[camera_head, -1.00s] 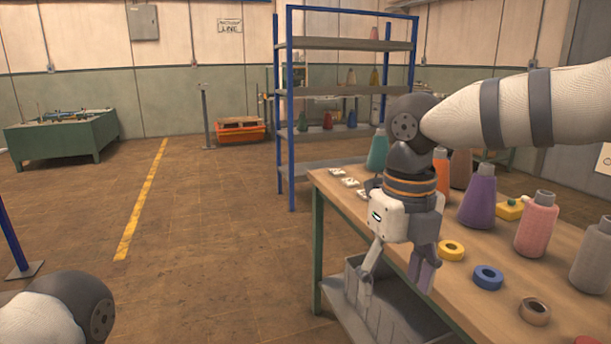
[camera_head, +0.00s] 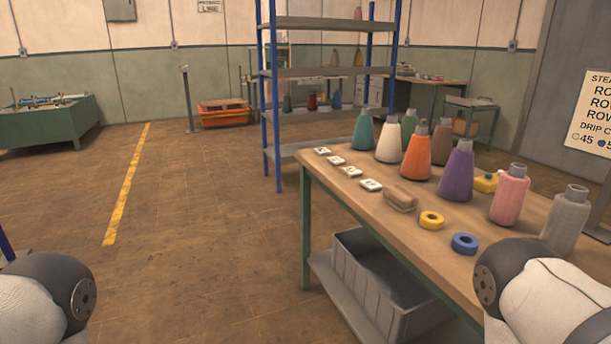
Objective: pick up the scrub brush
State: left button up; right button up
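A small tan block with a paler lower part, which looks like the scrub brush (camera_head: 400,196), lies on the wooden workbench (camera_head: 352,206) near its front edge. It sits between the row of white tags and the yellow tape roll, with nothing touching it from above. Neither gripper shows. Only a rounded joint of my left arm is at the lower left, and a joint and white link of my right arm are at the lower right, over the bench's near end.
White tags (camera_head: 351,171) lie left of the brush. Several cone bottles, including an orange one (camera_head: 416,154) and a purple one (camera_head: 456,173), stand behind it. Yellow (camera_head: 431,220) and blue (camera_head: 465,243) tape rolls lie to its right. A grey bin (camera_head: 356,281) sits on the lower shelf.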

aim_at(400, 197)
jog(key=i+j+z, duration=0.4)
jog(key=i+j, duration=0.15)
jog(key=j, duration=0.15)
jog(key=i+j+z, duration=0.15)
jog(key=j, duration=0.25)
jog(key=i, duration=0.05)
